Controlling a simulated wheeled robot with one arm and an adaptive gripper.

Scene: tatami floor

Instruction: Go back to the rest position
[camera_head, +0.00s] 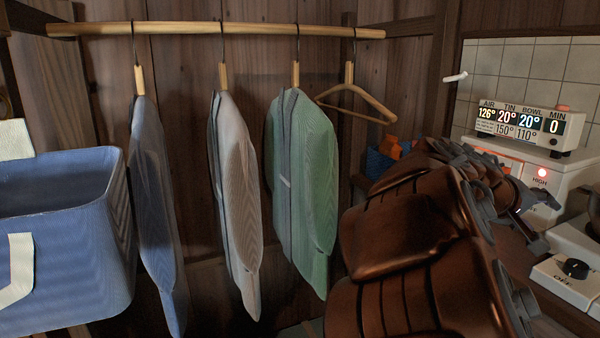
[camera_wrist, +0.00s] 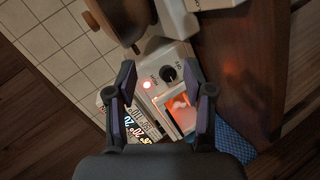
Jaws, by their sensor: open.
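My gripper (camera_head: 534,222) is at the end of my brown arm, at the right of the head view, in front of a white heater box (camera_head: 545,170) with a lit red lamp. In the wrist view my gripper (camera_wrist: 160,82) is open, its two dark fingers apart with nothing between them. Beyond them show the box's black knob (camera_wrist: 168,73), its red lamp (camera_wrist: 147,85) and an orange glowing window (camera_wrist: 181,112). My arm hides part of the box in the head view.
A display (camera_head: 520,122) stands on the box. A wooden rail (camera_head: 215,29) holds blue (camera_head: 155,200), grey (camera_head: 238,190) and green (camera_head: 305,180) garments and an empty hanger (camera_head: 355,98). A blue bin (camera_head: 65,240) is at left. A small blue basket (camera_head: 377,163) sits behind my arm.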

